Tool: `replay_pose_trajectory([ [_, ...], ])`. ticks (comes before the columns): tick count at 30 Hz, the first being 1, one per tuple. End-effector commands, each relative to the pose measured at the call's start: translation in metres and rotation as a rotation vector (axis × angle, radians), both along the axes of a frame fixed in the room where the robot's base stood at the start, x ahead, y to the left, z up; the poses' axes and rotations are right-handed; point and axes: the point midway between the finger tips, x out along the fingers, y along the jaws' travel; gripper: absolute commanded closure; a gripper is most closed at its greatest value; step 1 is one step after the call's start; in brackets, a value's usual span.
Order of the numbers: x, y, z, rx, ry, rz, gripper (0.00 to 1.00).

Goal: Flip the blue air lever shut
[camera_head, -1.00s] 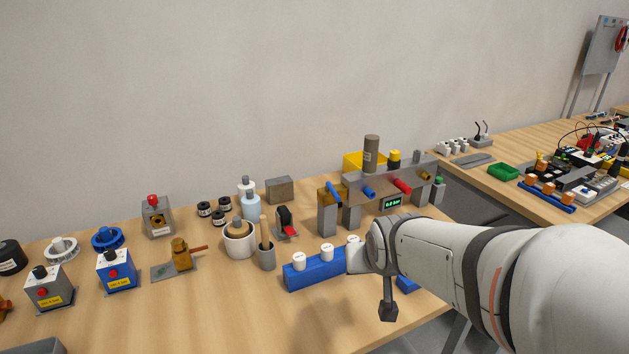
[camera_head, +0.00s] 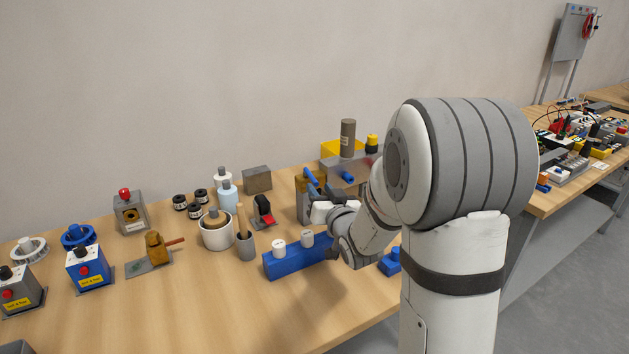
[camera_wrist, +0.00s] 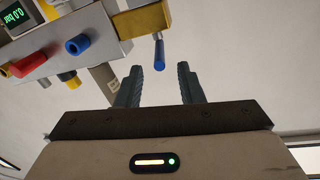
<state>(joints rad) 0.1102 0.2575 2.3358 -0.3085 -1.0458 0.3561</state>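The blue lever (camera_head: 311,178) sits on a brass-coloured valve body at the left end of a grey manifold (camera_head: 343,168). In the wrist view, the lever (camera_wrist: 159,50) sticks out from the brass body (camera_wrist: 143,21). Its tip lies in line with the gap between my fingertips. My gripper (camera_wrist: 158,70) is open and empty, with one finger on either side of that line. I cannot tell whether the tip is between the fingers or just beyond them. In the head view, my arm hides the manifold's right part, and the fingers are hard to make out.
Close to the lever are a blue stub (camera_wrist: 77,45) and a red stub (camera_wrist: 29,65) on the manifold. A blue block with white knobs (camera_head: 291,259) stands below my wrist. A red-handled switch (camera_head: 264,208) stands left of the manifold.

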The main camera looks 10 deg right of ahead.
Motion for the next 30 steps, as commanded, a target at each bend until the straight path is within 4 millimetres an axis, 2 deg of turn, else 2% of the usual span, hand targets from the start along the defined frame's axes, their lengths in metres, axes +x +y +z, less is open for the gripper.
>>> replay_pose_trajectory([
  [3, 0.021, 0.003, 0.002, 0.0, 0.001, -0.001, 0.66],
  [9, 0.045, 0.007, 0.001, -0.001, 0.002, -0.001, 0.66],
  [20, 0.052, 0.007, 0.0, -0.001, 0.001, -0.003, 0.66],
  [30, 0.051, 0.006, 0.0, -0.001, 0.002, -0.004, 0.92],
])
